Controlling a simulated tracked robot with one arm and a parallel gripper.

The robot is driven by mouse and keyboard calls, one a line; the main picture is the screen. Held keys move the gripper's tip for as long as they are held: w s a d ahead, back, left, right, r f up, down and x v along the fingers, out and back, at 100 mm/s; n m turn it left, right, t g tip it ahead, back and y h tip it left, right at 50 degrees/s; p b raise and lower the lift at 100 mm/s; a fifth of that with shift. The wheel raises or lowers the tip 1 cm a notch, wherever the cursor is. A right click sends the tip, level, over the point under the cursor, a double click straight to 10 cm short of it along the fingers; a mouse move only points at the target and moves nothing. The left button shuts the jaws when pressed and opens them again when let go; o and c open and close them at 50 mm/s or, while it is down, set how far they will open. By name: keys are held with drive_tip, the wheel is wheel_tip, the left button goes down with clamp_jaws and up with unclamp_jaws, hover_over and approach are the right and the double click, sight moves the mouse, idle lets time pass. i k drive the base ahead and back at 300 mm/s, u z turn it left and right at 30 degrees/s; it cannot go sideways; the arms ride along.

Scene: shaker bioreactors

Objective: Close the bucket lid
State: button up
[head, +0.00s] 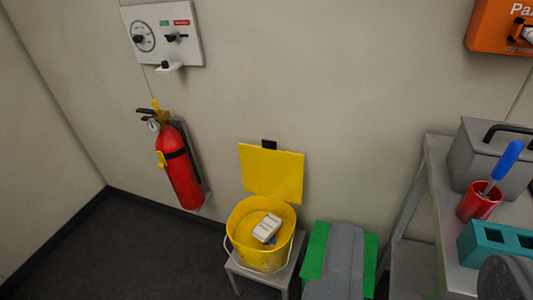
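A yellow bucket (243,256) stands on a small grey stool. Its yellow square lid (271,172) is open, standing up behind the bucket against the wall, with a small black piece at its top edge. The lid's lower edge is near the bucket's back rim. A white boxy object (267,227) lies inside the bucket. A thin handle hangs round the bucket's front. I cannot make out my gripper in this view.
The stool (236,268) stands by the wall. A green and grey object (316,255) is right of it. A grey table (437,190) bears a grey box (485,150), a red cup (478,207) and a teal block (497,243). A fire extinguisher (182,172) hangs left. Floor at left is clear.

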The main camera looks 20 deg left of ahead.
sight(268, 171)
drive_tip(key=k, duration=1.05)
drive_tip(key=u, duration=0.35)
drive_tip(key=i, duration=1.55)
drive_tip(key=z, duration=0.5)
drive_tip(key=i, duration=0.45)
drive_tip(key=z, duration=0.4)
